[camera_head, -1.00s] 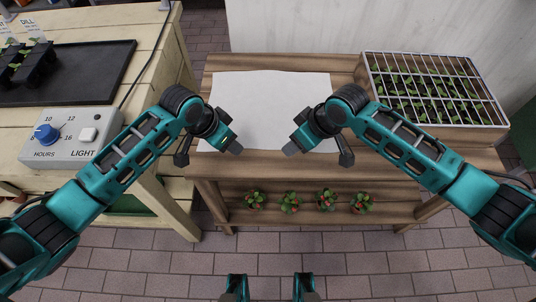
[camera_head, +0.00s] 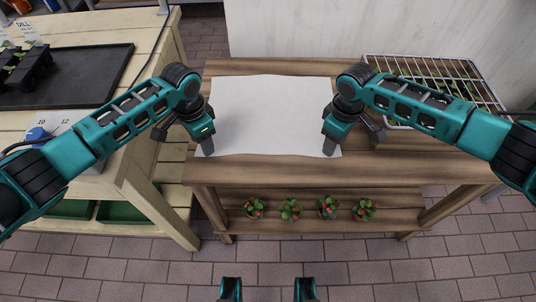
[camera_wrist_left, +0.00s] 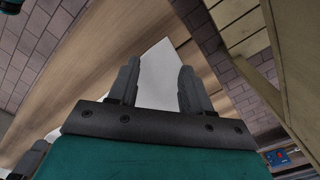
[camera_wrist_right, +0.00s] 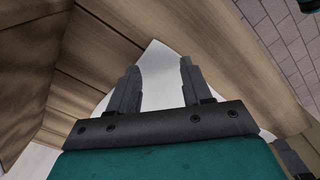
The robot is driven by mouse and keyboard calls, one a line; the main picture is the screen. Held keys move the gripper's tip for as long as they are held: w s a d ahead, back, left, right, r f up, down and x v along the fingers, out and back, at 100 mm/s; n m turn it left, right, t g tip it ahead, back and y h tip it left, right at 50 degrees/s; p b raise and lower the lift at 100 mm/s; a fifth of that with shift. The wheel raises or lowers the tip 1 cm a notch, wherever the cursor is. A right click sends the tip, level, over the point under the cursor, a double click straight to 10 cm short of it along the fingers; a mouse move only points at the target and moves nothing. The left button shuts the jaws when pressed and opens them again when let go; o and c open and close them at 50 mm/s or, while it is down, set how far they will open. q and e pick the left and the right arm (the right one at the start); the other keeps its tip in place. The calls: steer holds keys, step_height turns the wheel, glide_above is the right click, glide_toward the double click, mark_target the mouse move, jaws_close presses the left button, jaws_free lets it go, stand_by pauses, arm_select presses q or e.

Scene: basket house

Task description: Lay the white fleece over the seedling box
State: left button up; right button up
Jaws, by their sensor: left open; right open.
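The white fleece (camera_head: 272,110) lies flat on the wooden bench. My left gripper (camera_head: 207,147) is open at its front left corner, and the fleece shows between the fingers in the left wrist view (camera_wrist_left: 156,78). My right gripper (camera_head: 330,147) is open at its front right corner, and the fleece also shows between those fingers in the right wrist view (camera_wrist_right: 158,75). Whether the fingers touch the fleece I cannot tell. The seedling box (camera_head: 388,57), with a wire grid and green seedlings, stands at the bench's right end, partly hidden behind my right arm.
The wooden bench (camera_head: 300,172) has a lower shelf with several small potted plants (camera_head: 290,209). A second table at the left holds a black tray (camera_head: 70,80) and a control box (camera_head: 60,122), partly behind my left arm. A white wall stands behind the bench.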

arm_select(q)
steer(key=shift+f, duration=0.65)
arm_select(e)
steer(key=shift+f, duration=0.65)
arm_select(q)
steer(key=shift+f, duration=0.2)
arm_select(e)
steer(key=shift+f, duration=0.2)
arm_select(q)
steer(key=shift+r, duration=0.1)
steer(key=shift+c, duration=0.3)
arm_select(e)
steer(key=shift+r, duration=0.1)
steer(key=shift+c, duration=0.3)
arm_select(q)
steer(key=shift+c, duration=0.4)
arm_select(e)
steer(key=shift+c, duration=0.4)
arm_select(q)
steer(key=shift+a, duration=0.1)
jaws_close()
arm_select(e)
steer(key=shift+d, duration=0.1)
jaws_close()
steer(key=shift+r, duration=0.1)
